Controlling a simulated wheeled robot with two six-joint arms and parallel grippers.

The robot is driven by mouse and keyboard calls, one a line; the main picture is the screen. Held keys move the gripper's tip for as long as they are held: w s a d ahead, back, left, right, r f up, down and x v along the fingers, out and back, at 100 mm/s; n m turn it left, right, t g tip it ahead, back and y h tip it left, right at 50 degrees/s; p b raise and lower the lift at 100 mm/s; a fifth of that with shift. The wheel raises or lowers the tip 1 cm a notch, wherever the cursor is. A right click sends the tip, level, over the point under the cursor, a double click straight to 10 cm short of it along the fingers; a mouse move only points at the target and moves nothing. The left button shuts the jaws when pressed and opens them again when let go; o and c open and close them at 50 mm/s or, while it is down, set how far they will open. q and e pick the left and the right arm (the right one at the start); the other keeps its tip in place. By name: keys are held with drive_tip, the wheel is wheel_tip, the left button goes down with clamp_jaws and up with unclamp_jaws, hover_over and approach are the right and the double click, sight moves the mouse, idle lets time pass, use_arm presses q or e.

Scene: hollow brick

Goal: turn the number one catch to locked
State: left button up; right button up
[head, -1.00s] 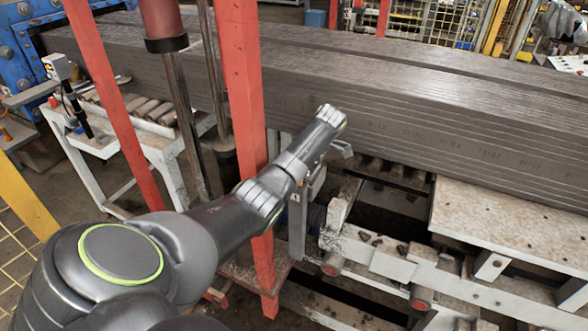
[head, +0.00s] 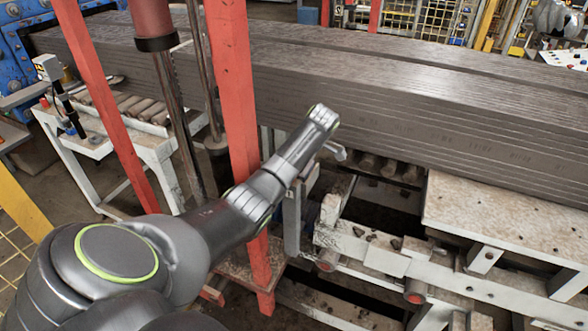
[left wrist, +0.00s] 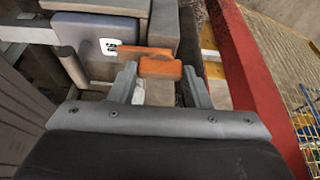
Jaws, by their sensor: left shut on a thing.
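In the left wrist view an orange catch handle (left wrist: 160,69) lies between the fingertips of my left gripper (left wrist: 160,74), which is shut on it. An orange strip (left wrist: 128,51) shows just behind the handle, running left over a pale plate (left wrist: 90,32). In the head view my left gripper (head: 335,151) is at the end of the arm, beside the grey metalwork under the brick stack; the catch is hidden there. My right gripper is not in view.
A red post (head: 236,130) stands right behind my left forearm, with a second slanted red post (head: 105,100) further left. The long grey brick stack (head: 420,105) spans the back. A pale machine table (head: 510,215) stands at right.

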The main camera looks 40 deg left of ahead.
use_arm(q)
drive_tip(key=shift+m, duration=0.4)
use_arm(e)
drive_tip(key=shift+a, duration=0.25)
use_arm(q)
drive_tip(key=o, duration=1)
drive_tip(key=shift+a, duration=0.15)
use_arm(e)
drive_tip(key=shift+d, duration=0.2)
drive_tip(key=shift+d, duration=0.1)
